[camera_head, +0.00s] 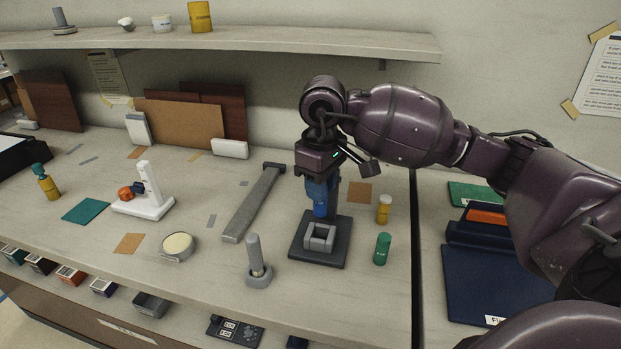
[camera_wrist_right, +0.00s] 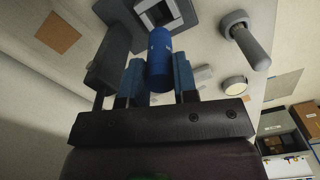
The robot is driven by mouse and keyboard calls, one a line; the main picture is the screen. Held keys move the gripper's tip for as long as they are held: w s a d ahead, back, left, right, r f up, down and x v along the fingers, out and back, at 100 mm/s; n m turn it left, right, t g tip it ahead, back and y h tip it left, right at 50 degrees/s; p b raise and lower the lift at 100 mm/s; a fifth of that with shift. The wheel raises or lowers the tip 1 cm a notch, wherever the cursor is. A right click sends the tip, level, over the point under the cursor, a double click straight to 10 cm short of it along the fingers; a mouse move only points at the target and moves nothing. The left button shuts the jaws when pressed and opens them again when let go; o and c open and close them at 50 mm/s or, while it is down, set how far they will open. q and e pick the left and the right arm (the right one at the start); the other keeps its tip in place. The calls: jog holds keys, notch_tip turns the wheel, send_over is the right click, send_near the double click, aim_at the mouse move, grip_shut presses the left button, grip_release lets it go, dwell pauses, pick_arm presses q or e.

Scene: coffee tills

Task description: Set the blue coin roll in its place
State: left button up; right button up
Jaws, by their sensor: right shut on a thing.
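The blue coin roll (camera_head: 320,206) is upright between the fingers of my right gripper (camera_head: 321,190), which is shut on it. In the right wrist view the roll (camera_wrist_right: 159,62) sits between the two blue finger pads. The roll is above a dark square stand (camera_head: 301,252) with a raised light grey square holder (camera_head: 320,236). The roll's lower end appears apart from the holder, toward its back side. The holder (camera_wrist_right: 183,10) also shows past the roll in the wrist view. My left gripper is not in view.
Yellow (camera_head: 384,209) and green (camera_head: 382,249) rolls stand right of the stand. A grey peg on a round base (camera_head: 257,268) stands front left. A long grey bar (camera_head: 252,203) lies left. A shelf (camera_head: 230,43) runs along the back. A dark blue tray (camera_head: 490,275) lies right.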

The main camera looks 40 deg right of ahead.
aim_at(321, 214)
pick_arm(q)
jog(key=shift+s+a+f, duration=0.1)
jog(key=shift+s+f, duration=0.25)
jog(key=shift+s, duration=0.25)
pick_arm(e)
jog(key=shift+s, duration=0.1)
jog(key=shift+d, duration=0.1)
jog(key=shift+f+b, duration=0.75)
jog(key=shift+f, duration=0.2)
jog(key=shift+f+b, duration=0.9)
jog(key=shift+f, duration=0.55)
jog(key=shift+r, duration=0.2)
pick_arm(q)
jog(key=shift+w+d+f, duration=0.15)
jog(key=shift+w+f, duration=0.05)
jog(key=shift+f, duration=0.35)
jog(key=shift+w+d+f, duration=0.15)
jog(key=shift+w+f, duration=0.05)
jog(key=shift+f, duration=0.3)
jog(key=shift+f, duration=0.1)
